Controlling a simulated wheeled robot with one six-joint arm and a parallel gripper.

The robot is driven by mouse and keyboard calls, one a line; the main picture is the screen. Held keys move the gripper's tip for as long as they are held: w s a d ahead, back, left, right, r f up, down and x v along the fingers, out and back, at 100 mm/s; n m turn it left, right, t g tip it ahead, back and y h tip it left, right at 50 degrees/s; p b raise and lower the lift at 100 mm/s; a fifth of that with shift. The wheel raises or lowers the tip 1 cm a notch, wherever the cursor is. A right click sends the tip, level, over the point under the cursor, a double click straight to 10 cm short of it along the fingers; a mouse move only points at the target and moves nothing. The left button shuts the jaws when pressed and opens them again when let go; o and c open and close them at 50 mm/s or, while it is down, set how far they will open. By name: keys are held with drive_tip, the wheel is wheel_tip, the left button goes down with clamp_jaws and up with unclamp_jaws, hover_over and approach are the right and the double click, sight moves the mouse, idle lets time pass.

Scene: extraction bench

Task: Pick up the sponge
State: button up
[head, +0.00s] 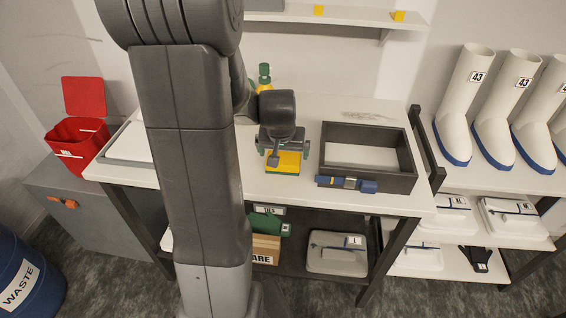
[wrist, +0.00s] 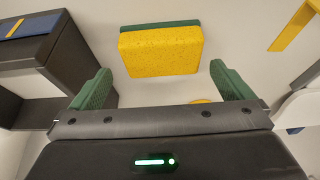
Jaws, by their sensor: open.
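The sponge (head: 284,162) is yellow with a green layer and lies on the white bench top, left of a dark open box. The sponge also shows in the wrist view (wrist: 160,53), beyond the fingertips and roughly centred between them. My gripper (head: 283,150) is above the sponge in the head view, its jaws apart. In the wrist view my gripper (wrist: 160,90) shows two green-padded fingers spread wide, with nothing between them. The sponge's far side is partly hidden by my gripper in the head view.
A dark open box (head: 400,178) with a blue item (head: 347,184) on its front rim stands right of the sponge. A green-and-yellow bottle (head: 265,76) stands behind my arm. A red bin (head: 77,142) is at the left. White boots (head: 466,100) stand on the right rack.

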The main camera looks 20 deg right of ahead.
sight(283, 158)
drive_tip(key=shift+p+x, duration=0.3)
drive_tip(key=shift+x, duration=2.4)
drive_tip(key=shift+w, duration=0.2)
drive_tip(key=c, duration=0.7)
